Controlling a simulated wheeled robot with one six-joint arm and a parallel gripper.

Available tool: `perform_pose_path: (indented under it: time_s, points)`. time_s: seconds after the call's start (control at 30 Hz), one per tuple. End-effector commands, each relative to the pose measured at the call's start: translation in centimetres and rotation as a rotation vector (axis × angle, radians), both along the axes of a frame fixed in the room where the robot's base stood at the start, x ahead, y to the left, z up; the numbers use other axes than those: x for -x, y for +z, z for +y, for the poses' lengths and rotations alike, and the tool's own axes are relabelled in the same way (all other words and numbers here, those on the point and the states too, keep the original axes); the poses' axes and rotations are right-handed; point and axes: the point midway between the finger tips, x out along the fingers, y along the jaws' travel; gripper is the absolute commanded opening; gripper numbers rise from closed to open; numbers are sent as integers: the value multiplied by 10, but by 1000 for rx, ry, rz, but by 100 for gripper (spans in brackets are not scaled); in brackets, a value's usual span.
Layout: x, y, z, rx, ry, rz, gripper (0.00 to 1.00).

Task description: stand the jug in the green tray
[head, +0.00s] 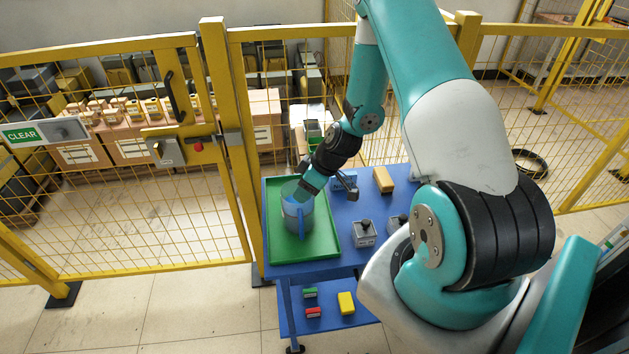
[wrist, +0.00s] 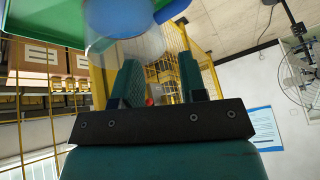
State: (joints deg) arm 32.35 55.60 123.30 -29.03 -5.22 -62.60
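The jug (head: 293,217) is grey-blue with a blue handle, and it stands upright on the green tray (head: 287,255). In the wrist view the jug's blue part (wrist: 118,16) and pale, see-through body fill the top, partly cut off by the frame. My gripper (head: 309,187) is at the jug's upper right side, pointing down and left. In the wrist view its two dark green fingers (wrist: 160,68) are apart, with background showing between them. The left fingertip overlaps the jug's pale body; I cannot tell whether it touches. The tray's edge also shows in the wrist view (wrist: 45,18).
The tray is on a blue table (head: 351,258). Right of it are a grey block with a black knob (head: 364,234), a similar one (head: 397,224) and a tan block (head: 383,180). Small coloured blocks lie on the lower shelf (head: 328,322). A yellow fence (head: 240,150) stands left and behind.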

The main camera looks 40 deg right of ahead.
Motion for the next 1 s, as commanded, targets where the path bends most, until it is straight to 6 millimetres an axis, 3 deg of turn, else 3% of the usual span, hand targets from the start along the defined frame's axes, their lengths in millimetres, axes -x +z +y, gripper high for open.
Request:
perform_pose_path:
  time_s: [0.3,0.43,0.5,0.57,0.67,0.73,0.8,0.9,1.0]
  points:
    - [18,44,-19,2,-2,-2,39]
    - [20,54,-19,0,2,0,39]
    - [19,66,-10,-4,15,6,39]
    - [16,84,9,-12,33,18,39]
    - [18,128,59,-29,76,59,39]
    - [31,164,104,-38,109,102,39]
    - [55,196,146,-38,135,150,39]
    - [99,234,193,-27,162,211,39]
    - [144,260,222,-7,173,259,39]
